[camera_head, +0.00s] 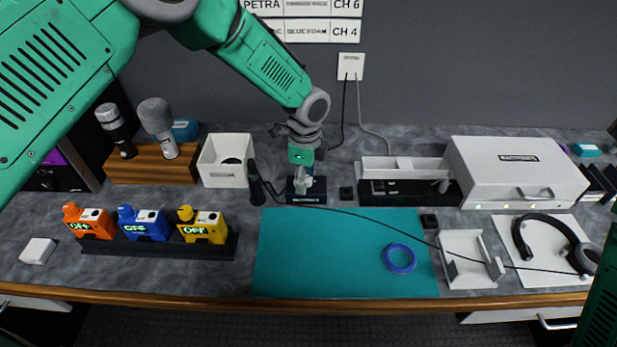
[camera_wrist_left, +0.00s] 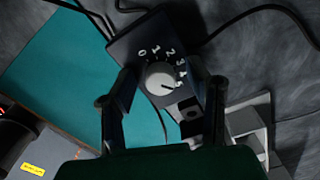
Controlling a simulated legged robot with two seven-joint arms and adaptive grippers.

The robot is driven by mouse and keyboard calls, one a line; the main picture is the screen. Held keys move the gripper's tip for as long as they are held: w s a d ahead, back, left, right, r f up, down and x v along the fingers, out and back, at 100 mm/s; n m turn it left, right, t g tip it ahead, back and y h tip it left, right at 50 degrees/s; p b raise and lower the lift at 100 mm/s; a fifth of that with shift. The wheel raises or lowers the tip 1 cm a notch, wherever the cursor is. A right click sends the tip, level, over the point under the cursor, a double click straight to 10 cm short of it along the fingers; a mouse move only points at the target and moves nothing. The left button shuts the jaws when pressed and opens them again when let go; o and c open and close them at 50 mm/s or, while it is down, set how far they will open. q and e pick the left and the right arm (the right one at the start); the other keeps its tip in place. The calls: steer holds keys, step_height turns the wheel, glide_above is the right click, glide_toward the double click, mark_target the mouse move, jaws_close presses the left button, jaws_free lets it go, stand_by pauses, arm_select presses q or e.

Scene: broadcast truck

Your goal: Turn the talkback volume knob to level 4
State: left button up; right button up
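The talkback volume knob (camera_wrist_left: 160,78) is a round pale grey knob on a dark box. White numbers curve around its upper and right side; 0, 1, 2 and 3 read clearly, and a 4 seems partly visible. A dark mark on the knob points to the lower right, near or past the 4; I cannot tell exactly. In the head view the box (camera_head: 317,197) stands behind the teal mat, under my left gripper (camera_head: 302,183). In the left wrist view my left gripper (camera_wrist_left: 165,82) is open, its fingers on either side of the knob with gaps. My right gripper is out of view.

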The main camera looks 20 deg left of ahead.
arm_select(q)
steer(key=shift+r, duration=0.15)
steer(key=shift+w+r, duration=0.1)
steer(key=shift+r, duration=0.25)
step_height(320, 180, up, 11)
steer(key=shift+a, duration=0.1)
